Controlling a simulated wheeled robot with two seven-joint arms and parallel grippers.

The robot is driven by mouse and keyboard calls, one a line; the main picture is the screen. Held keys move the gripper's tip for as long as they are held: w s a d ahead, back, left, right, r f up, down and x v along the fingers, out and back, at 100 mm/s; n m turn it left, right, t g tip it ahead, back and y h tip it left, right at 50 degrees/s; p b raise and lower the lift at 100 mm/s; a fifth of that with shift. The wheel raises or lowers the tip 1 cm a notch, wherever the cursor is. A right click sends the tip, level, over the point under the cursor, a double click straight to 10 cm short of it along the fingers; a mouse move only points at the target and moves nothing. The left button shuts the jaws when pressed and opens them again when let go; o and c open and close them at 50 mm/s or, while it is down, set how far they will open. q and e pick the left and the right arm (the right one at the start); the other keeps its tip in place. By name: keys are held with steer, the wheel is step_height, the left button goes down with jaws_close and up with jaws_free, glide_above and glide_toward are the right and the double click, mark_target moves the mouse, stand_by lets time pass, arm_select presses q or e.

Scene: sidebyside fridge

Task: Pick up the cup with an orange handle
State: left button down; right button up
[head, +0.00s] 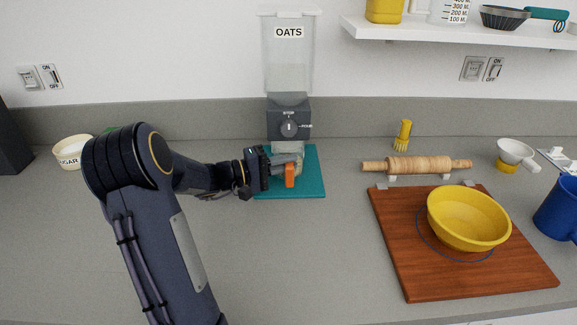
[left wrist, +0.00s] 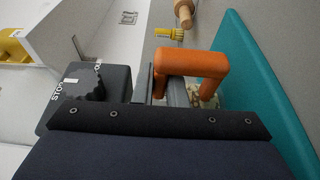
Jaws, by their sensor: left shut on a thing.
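The cup (head: 291,156) stands under the oats dispenser (head: 289,85), over the teal mat (head: 308,185). The exact contact is hard to see. My right gripper is in neither view.
A sugar bowl (head: 70,152) stands at the left. A rolling pin (head: 415,165), a yellow brush (head: 403,134) and a wooden board (head: 405,265) with a yellow bowl (head: 468,222) are at the right. The grey counter (head: 310,265) is clear in front.

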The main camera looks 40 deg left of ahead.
arm_select(q)
steer(key=shift+r, duration=0.15)
steer(key=shift+r, duration=0.25)
steer(key=b+v, duration=0.2)
steer(key=v, duration=1.6)
steer(key=shift+r+b, duration=0.35)
steer(key=shift+r, duration=0.05)
steer(key=c, duration=2.2)
jaws_free()
steer(key=shift+d, duration=0.1)
